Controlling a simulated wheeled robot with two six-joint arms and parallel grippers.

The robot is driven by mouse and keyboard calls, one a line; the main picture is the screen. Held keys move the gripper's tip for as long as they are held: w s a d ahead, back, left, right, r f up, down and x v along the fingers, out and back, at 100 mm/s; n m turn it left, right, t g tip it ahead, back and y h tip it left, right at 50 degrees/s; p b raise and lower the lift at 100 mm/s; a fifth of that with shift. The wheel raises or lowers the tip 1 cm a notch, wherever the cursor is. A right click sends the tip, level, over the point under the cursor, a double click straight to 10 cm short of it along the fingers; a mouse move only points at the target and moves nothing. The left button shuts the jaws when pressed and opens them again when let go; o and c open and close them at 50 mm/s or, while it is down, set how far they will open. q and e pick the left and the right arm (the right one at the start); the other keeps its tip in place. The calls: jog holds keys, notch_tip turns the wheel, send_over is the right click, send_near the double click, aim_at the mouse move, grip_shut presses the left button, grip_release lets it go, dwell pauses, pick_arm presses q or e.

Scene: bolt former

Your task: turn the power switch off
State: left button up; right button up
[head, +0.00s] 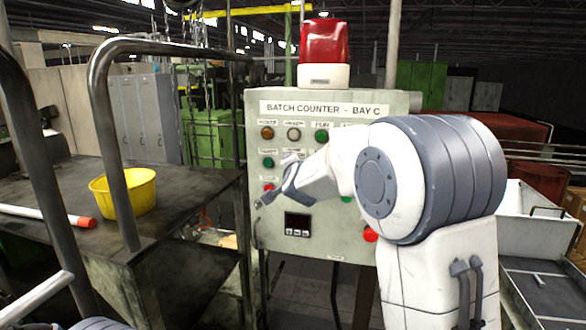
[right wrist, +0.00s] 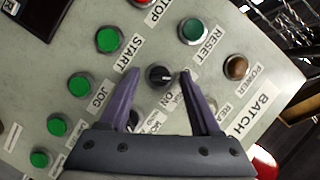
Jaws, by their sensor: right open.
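A black rotary knob (right wrist: 158,75) with an ON label beside it sits on the pale control panel (right wrist: 60,60), near the green RESET button (right wrist: 193,30). My right gripper (right wrist: 159,73) is open, its two purple fingers on either side of the knob. Whether they touch it I cannot tell. In the head view my right gripper (head: 280,182) is in front of the panel's left part (head: 340,225) and hides the knob. Part of the knob's label is hidden by the fingers. My left gripper is not in view.
Green START (right wrist: 108,40) and JOG (right wrist: 79,85) buttons and an amber lamp (right wrist: 236,67) surround the knob. A second knob (right wrist: 133,118) is partly behind the gripper. A red beacon (head: 325,42) tops the panel. A metal cart (head: 60,165) with a yellow bucket (head: 138,192) stands left.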

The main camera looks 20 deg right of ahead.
jog(key=b+v, duration=0.2)
jog(key=v, duration=0.8)
jog(key=shift+s+a, duration=0.1)
jog(key=shift+s, duration=0.05)
jog(key=s+a+f+n+g+y+b, duration=0.35)
jog(key=s+a+f+n, duration=0.25)
jog(key=a+f, duration=0.4)
jog(key=s+a+f+n+g+y+b, duration=0.3)
jog(key=s+a+f+n+g+y, duration=0.25)
jog(key=a+f, duration=0.5)
jog(key=s+d+f+n+g+h+b, duration=0.1)
jog(key=s+f+n+g+h+b, duration=0.1)
jog(key=s+f+n, duration=0.3)
jog(key=s+d+f+n+g+h+b, duration=0.1)
jog(key=s+f+n+g+b, duration=0.3)
jog(key=s+f, duration=0.7)
jog(key=s+n+h, duration=0.1)
jog(key=s+n, duration=0.1)
jog(key=s, duration=0.6)
jog(key=shift+s+d+f, duration=0.2)
jog(key=shift+s+f, duration=0.05)
jog(key=shift+f, duration=0.05)
